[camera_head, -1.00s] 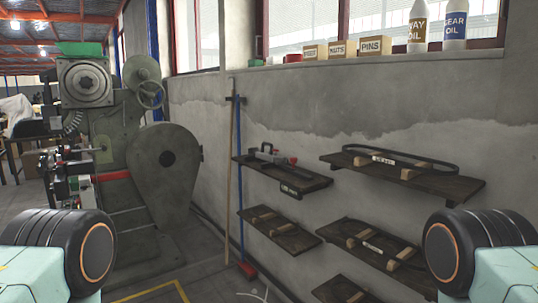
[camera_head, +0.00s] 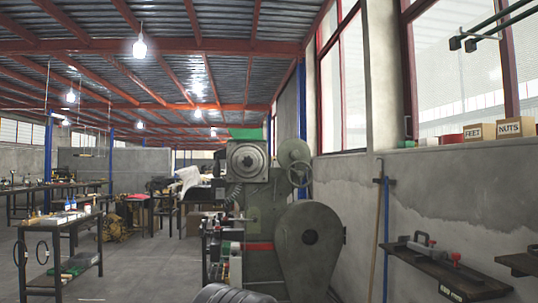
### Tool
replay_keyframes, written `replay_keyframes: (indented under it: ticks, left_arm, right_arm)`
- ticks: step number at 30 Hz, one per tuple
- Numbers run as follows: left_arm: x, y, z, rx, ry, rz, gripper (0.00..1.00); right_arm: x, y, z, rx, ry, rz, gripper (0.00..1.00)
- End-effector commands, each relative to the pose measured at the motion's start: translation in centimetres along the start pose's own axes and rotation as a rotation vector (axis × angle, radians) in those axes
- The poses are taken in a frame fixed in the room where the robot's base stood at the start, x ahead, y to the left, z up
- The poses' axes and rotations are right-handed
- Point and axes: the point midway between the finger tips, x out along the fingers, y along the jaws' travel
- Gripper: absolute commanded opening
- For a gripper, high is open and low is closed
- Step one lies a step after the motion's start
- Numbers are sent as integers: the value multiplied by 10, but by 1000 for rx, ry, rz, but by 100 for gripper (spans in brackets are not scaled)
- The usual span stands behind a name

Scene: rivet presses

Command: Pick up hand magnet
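I cannot clearly make out a hand magnet. A dark metal tool with a red grip (camera_head: 421,240) lies on the dark wooden wall shelf (camera_head: 452,276) at the lower right; whether it is the magnet I cannot tell. Neither of my grippers shows. A dark rounded part at the bottom edge looks like a piece of my own arm.
A large green press (camera_head: 268,232) stands ahead, right of centre. A workbench (camera_head: 60,221) with bottles and tools stands at the left. Open grey floor lies between them. A blue pole (camera_head: 385,240) leans on the wall. Boxes marked FEET (camera_head: 480,132) and NUTS (camera_head: 516,127) sit on the sill.

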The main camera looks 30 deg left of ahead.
Motion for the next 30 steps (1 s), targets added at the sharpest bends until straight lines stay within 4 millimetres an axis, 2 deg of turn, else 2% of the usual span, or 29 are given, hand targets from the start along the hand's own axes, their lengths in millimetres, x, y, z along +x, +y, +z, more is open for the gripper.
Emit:
replay_keyframes:
  ticks: [8,21,30]
  left_arm:
    - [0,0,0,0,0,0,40]
    - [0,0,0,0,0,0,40]
    - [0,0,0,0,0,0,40]
  right_arm:
    - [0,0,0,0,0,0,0]
    - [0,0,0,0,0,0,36]
    - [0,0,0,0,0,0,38]
